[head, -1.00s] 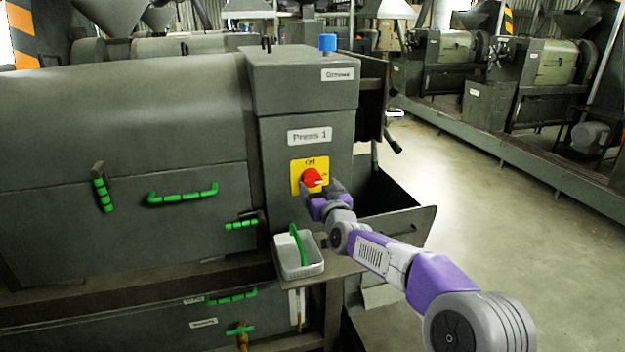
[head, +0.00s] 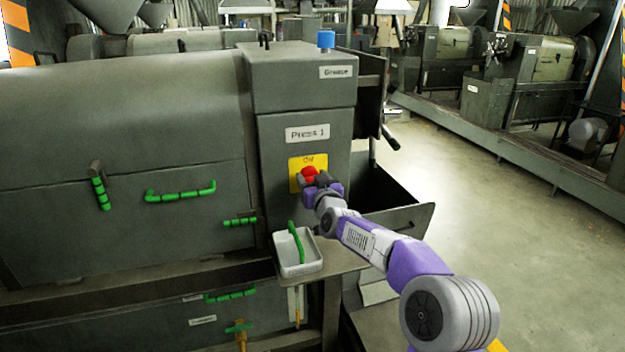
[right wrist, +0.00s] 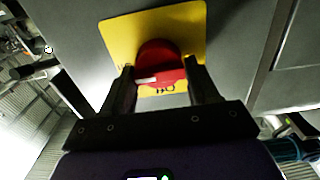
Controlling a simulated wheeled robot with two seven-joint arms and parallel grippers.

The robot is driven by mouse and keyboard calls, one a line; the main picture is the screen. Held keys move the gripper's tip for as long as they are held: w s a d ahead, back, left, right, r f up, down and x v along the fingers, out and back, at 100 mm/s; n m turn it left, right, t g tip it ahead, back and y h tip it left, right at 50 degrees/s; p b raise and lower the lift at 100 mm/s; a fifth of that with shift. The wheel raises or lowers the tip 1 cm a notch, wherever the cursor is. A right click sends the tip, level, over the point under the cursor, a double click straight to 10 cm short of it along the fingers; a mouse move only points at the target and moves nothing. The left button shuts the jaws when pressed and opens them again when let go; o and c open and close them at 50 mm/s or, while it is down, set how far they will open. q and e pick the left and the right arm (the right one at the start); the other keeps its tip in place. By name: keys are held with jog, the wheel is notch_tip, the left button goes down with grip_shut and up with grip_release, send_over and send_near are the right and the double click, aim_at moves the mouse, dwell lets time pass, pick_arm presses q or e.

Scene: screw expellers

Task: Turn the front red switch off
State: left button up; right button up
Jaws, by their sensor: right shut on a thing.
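The red switch (head: 309,173) is a round knob on a yellow plate (head: 295,181) on the front of the machine labelled Press 1. My right gripper (head: 318,179) is at the knob and hides its lower right part. In the right wrist view the red knob (right wrist: 160,66) sits between the two dark fingers of my right gripper (right wrist: 160,80), which are shut on it. A pale pointer mark shows on the left part of the knob there. The plate (right wrist: 125,32) shows around it. My left gripper is not in view.
A white tray (head: 316,262) holding a green-handled thing stands on a ledge below the switch. Green handles (head: 182,193) line the machine's front. An open dark bin (head: 425,214) is right of the switch panel. Clear floor lies farther right.

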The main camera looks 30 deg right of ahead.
jog(key=shift+n, duration=0.3)
jog(key=shift+c, duration=0.3)
jog(key=n, duration=0.4)
jog(key=shift+a, duration=0.15)
jog(key=n, duration=0.5)
jog(key=shift+w+a, duration=0.1)
jog(key=n+b, duration=0.1)
jog(key=n, duration=0.3)
jog(key=shift+f+b, duration=0.2)
jog(key=shift+b, duration=0.15)
jog(key=shift+f+n+b, duration=0.1)
jog(key=shift+n+b, duration=0.9)
jog(key=shift+n, duration=1.2)
jog(key=o, duration=0.9)
jog(key=shift+o, duration=0.2)
